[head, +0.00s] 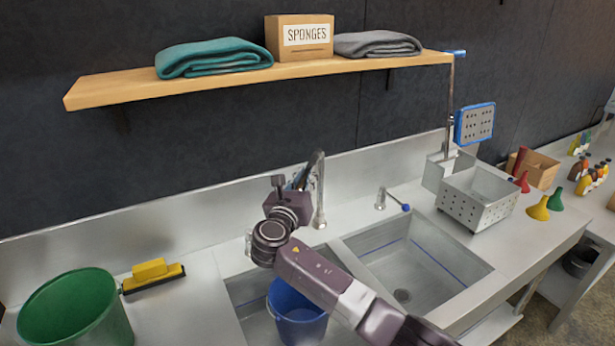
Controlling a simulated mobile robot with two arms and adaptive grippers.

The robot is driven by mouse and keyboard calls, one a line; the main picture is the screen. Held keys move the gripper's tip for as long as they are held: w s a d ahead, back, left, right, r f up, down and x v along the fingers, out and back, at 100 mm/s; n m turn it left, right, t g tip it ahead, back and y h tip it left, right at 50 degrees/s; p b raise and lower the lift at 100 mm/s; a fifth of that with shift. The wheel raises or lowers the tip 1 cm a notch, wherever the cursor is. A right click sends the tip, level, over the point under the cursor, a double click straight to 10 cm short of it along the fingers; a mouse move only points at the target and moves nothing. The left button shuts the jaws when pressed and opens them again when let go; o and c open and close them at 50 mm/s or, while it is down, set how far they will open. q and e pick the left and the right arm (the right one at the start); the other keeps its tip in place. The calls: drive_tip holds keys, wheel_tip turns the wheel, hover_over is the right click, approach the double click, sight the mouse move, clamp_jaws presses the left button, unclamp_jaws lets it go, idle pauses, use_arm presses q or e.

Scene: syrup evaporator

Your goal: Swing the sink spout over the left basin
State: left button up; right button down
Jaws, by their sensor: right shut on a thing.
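The metal sink spout (318,163) rises behind the sink, and its upper end bends toward the front left. My right gripper (298,180) is shut on the spout near its outer end; the jaws partly hide the grip. The left basin (243,290) lies below my right gripper and arm, which cover part of it. The right basin (405,258) is empty, with a drain at its bottom. The spout's outlet is hidden by my gripper, so I cannot tell exactly where it points. My left gripper is not in view.
A blue bucket (297,318) stands in the left basin. A small blue-tipped tap (384,198) and a perforated metal box (477,198) stand to the right. A wooden shelf (130,92) hangs above.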

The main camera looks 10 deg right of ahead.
drive_tip(key=shift+r, duration=0.1)
drive_tip(key=c, duration=2)
unclamp_jaws()
drive_tip(key=shift+c, duration=0.2)
drive_tip(key=shift+o, duration=1.1)
drive_tip(key=shift+w+a, duration=0.1)
drive_tip(key=shift+w, duration=0.05)
drive_tip(key=shift+s+a+f, duration=0.2)
drive_tip(key=shift+s+a, duration=0.05)
drive_tip(key=shift+s, duration=0.3)
drive_tip(key=v, duration=1)
drive_tip(key=shift+s+a, duration=0.2)
drive_tip(key=shift+s, duration=0.15)
